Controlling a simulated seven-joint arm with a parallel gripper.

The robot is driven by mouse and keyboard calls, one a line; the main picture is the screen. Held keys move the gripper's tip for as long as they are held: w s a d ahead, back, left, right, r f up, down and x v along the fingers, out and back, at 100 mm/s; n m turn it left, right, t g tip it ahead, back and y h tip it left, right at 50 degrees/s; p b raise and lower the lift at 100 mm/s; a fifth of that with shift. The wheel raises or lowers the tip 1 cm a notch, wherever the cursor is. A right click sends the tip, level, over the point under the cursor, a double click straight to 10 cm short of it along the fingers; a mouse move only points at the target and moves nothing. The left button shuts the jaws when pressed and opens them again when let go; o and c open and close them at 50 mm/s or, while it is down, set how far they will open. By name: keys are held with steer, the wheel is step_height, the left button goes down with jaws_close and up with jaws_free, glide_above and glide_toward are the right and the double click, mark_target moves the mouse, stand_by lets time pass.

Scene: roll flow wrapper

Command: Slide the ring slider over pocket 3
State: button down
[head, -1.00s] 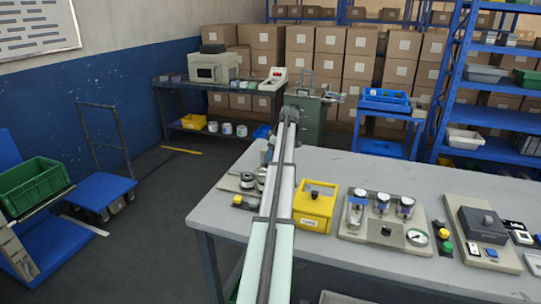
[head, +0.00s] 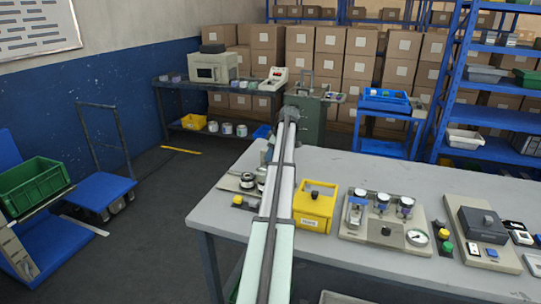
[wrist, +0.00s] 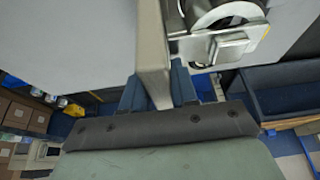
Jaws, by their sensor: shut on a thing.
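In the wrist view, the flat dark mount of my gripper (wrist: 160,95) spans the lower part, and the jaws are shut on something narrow. I take it to be the ring slider, but its shape and the fingertips are not clear. A pale beige bar (wrist: 152,45) runs up from the jaws. A roll with a white ring face (wrist: 222,14) and a metal bracket (wrist: 215,46) lie to the upper right. In the head view, a beige plate with round metal parts (head: 243,182) sits at the table's left end, partly behind my arm. Pocket 3 cannot be made out.
A yellow box (head: 315,207) stands close to the right of my arm on the grey table (head: 360,168). A fixture with three cups and a gauge (head: 385,228) and a dark device (head: 483,229) stand further right. The table's back strip is clear.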

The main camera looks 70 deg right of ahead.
steer(key=s, duration=0.8)
steer(key=shift+s, duration=0.3)
steer(key=c, duration=1.2)
jaws_free()
steer(key=shift+s, duration=0.1)
steer(key=shift+o, duration=1.2)
steer(key=v, duration=1.3)
steer(key=shift+r, duration=0.3)
